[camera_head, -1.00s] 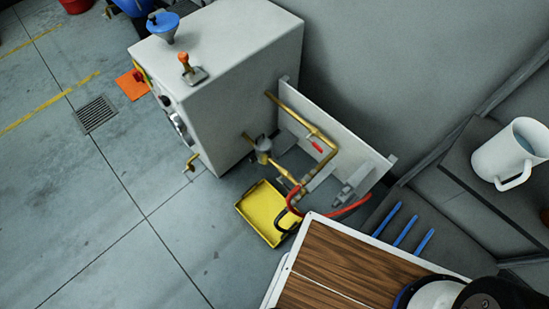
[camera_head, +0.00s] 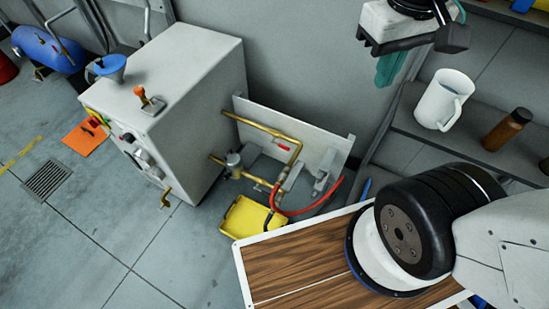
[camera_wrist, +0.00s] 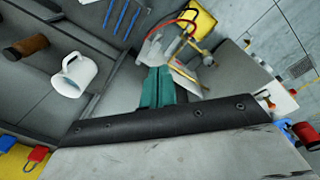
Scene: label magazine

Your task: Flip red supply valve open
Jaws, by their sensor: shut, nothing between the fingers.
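The red valve handle (camera_head: 283,149) is a small red lever on the brass pipework (camera_head: 262,128) in front of a grey panel, right of the white cabinet. The lever lies roughly along the upper pipe. My gripper (camera_head: 387,70) has teal fingers, shut and empty, pointing down at the upper right, well apart from the valve. In the wrist view, the closed fingers (camera_wrist: 157,88) point toward the pipework, and I cannot make out the red handle there.
A yellow tray (camera_head: 248,217) and red hose (camera_head: 318,207) lie below the pipes. The white cabinet (camera_head: 175,95) stands left. A white jug (camera_head: 443,98) and brown bottle (camera_head: 508,129) stand on the right-hand shelf.

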